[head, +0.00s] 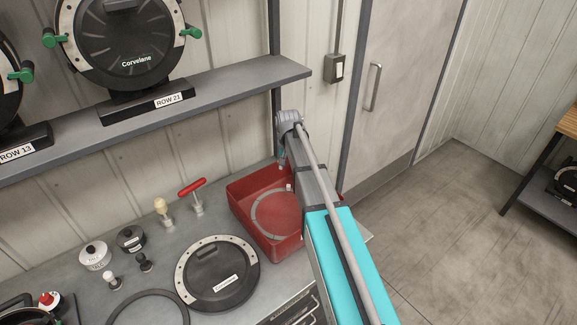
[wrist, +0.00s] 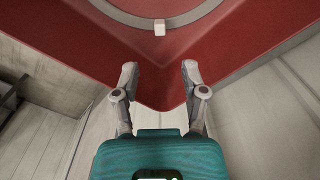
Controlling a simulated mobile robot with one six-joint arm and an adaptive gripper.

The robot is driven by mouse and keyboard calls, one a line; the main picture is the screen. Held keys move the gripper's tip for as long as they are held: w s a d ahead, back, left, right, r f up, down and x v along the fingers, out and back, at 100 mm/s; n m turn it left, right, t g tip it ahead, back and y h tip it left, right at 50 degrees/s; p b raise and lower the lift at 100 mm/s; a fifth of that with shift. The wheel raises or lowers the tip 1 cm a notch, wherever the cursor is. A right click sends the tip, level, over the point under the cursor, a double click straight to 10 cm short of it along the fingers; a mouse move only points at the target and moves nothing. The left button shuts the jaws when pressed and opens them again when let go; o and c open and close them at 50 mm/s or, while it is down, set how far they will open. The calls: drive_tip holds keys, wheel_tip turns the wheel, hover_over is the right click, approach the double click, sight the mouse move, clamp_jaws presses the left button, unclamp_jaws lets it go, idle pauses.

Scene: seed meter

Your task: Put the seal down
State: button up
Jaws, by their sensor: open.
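A thin grey ring with a small white tab, which looks like the seal (head: 256,203), lies flat inside the red tray (head: 238,192). In the wrist view the ring (wrist: 118,15) is at the top, with its white tab (wrist: 159,27) facing my gripper. My gripper (wrist: 159,78) is open and empty, its two fingers spread over a corner of the red tray (wrist: 88,52). The ring is ahead of the fingertips, apart from them. In the head view my arm covers the tray's right part and most of my gripper.
On the bench stand a black round lid (head: 217,274), a dark ring (head: 150,293), a red T-handled tool (head: 193,190), a brush-like tool (head: 162,208) and small weights (head: 95,256). A shelf (head: 210,92) with round meters overhangs the back. Open floor (head: 440,230) lies right.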

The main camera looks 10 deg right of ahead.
drive_tip(key=shift+r+p, duration=0.5)
drive_tip(key=shift+r, duration=0.3)
drive_tip(key=s+a+n, duration=0.2)
drive_tip(key=s, duration=1)
drive_tip(key=s+a+n, duration=0.2)
drive_tip(key=s, duration=0.9)
drive_tip(key=shift+s, duration=0.4)
drive_tip(key=shift+s+f, duration=0.1)
drive_tip(key=shift+s, duration=0.05)
